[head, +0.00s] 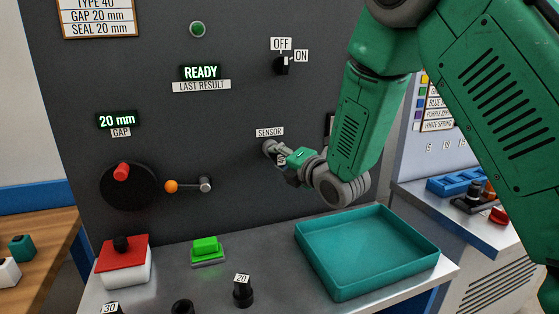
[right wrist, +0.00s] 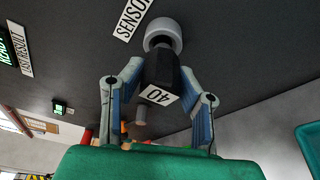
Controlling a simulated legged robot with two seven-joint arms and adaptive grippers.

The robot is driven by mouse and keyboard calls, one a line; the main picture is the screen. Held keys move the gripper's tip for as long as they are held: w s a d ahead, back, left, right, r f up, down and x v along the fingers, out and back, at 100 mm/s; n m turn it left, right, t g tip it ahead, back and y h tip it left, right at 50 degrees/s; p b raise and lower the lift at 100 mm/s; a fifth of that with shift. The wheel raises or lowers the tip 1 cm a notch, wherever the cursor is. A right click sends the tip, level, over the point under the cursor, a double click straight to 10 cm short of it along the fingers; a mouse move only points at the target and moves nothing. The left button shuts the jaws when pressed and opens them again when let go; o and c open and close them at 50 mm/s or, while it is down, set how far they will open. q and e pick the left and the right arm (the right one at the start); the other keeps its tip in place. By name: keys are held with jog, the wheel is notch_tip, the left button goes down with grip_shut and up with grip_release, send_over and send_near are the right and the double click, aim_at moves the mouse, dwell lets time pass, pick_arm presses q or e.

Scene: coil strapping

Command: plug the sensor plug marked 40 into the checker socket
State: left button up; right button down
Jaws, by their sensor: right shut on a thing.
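The checker socket (right wrist: 162,32) is a round grey collar on the dark panel. The plug's far end meets this collar and lines up with it; how deep it sits is hidden. In the head view the socket (head: 267,146), below the SENSOR label (head: 269,132), is partly covered by the gripper. My left gripper is not in view.
A teal tray (head: 335,284) stands on the bench below my right arm. A green button (head: 206,247), a red-topped box (head: 123,262) and an orange-knobbed lever (head: 188,186) are left. The display reads READY.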

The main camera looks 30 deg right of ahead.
jog(key=shift+w+d, duration=0.25)
jog(key=shift+w, duration=0.75)
jog(key=c, duration=1.1)
grip_release()
jog(key=s+r, duration=0.1)
jog(key=s, duration=1.1)
jog(key=shift+d, duration=0.15)
